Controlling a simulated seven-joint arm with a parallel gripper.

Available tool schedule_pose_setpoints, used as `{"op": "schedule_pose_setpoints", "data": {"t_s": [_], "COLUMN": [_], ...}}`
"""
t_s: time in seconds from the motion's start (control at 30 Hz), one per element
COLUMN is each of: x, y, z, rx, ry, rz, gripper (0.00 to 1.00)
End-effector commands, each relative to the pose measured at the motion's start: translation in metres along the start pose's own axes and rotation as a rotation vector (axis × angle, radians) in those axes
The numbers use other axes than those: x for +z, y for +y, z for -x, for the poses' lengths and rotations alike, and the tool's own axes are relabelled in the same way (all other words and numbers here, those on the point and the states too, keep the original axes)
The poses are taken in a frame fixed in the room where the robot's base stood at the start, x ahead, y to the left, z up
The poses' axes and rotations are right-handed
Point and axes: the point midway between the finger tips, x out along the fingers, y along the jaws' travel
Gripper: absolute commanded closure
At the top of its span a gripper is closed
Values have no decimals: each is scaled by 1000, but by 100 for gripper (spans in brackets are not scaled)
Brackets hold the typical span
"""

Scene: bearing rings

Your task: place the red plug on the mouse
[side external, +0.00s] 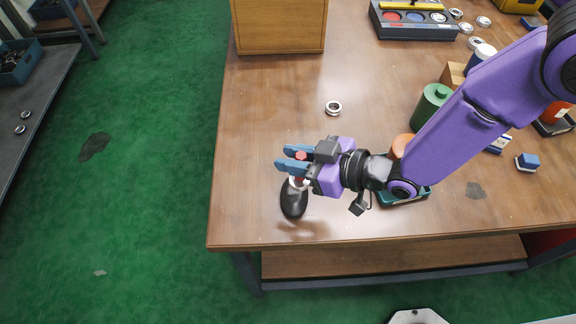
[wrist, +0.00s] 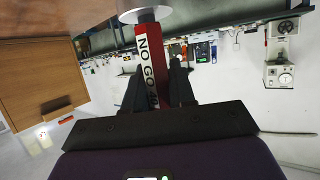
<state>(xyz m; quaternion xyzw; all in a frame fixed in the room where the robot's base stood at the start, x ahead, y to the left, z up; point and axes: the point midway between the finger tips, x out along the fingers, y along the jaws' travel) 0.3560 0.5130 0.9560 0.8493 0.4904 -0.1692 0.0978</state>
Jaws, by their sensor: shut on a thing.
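The red plug (side external: 301,155) is between the blue fingers of my gripper (side external: 289,159), which is shut on it. In the wrist view the plug (wrist: 158,55) is a red bar labelled NO GO, with a silver round end. The black mouse (side external: 293,204) lies on the table near its front left corner. The plug's pale lower end shows at the mouse's far end, just below my gripper. I cannot tell whether it touches the mouse. My gripper reaches in level from the right and hides part of the plug.
A metal ring (side external: 333,108) lies behind my gripper. A green canister (side external: 431,106) and a teal tray (side external: 412,196) are to the right, near my arm. A wooden box (side external: 279,26) and a dark tray of discs (side external: 414,22) stand at the back. The table's left side is mostly clear.

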Motion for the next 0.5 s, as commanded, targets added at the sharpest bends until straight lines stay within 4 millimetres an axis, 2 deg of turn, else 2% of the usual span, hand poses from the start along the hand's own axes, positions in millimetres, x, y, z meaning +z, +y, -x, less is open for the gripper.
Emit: {"op": "schedule_pose_setpoints", "data": {"t_s": [0.27,0.5], "x": [9,33], "y": [1,1], "z": [-18,-28], "rx": [0,0], "ry": [2,2], "rz": [0,-1], "gripper": [100,100]}}
